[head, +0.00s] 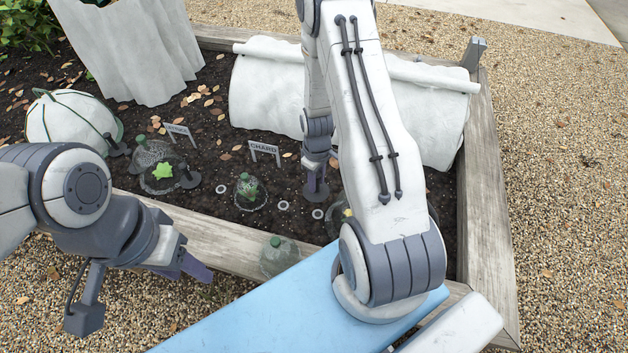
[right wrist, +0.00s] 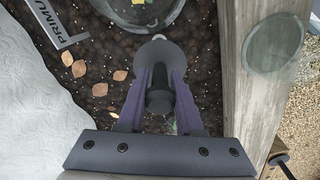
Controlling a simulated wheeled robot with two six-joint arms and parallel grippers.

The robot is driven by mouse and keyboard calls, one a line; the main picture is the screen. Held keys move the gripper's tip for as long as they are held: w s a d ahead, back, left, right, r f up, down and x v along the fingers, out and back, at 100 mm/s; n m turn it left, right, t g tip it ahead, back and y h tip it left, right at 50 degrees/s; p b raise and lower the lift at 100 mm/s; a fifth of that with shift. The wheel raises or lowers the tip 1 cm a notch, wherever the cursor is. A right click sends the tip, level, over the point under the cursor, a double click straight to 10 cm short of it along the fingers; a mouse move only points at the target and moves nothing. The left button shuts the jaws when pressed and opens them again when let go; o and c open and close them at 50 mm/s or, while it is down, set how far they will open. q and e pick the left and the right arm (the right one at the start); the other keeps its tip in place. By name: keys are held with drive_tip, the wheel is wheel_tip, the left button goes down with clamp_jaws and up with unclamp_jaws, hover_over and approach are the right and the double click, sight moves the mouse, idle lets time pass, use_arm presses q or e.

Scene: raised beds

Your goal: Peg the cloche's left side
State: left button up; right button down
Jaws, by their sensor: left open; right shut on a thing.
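A clear dome cloche (right wrist: 140,14) stands on the soil, with something green and yellow under it. In the head view my right arm hides most of it; a part of its left edge (head: 336,222) shows. My right gripper (head: 316,180) is shut on a dark grey peg (right wrist: 160,92) and points down at the soil on the cloche's left side. The peg's lower end is close to the dome's rim; I cannot tell whether it touches the soil. My left gripper (head: 188,268) is open and empty, in front of the bed's near board.
Another clear dome (head: 158,172) covers a green plant, with a dark peg (head: 188,177) beside it. A small bottle cloche (head: 248,190) and the CHARD sign (head: 264,149) stand nearby. A clear bottle piece (head: 279,255) sits at the wooden edge. White fleece (head: 262,90) lies behind.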

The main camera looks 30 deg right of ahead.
sight(317, 191)
drive_tip(key=shift+f+b, duration=2.05)
drive_tip(key=shift+f, duration=0.25)
drive_tip(key=shift+f+b, duration=1.9)
drive_tip(key=shift+f, duration=1.3)
drive_tip(key=shift+f+b, duration=0.5)
drive_tip(key=shift+f, duration=0.4)
drive_tip(key=c, duration=0.5)
unclamp_jaws()
wheel_tip(317, 191, up, 11)
drive_tip(key=p, duration=0.3)
drive_tip(key=shift+f+p, duration=0.2)
drive_tip(key=shift+p, duration=0.2)
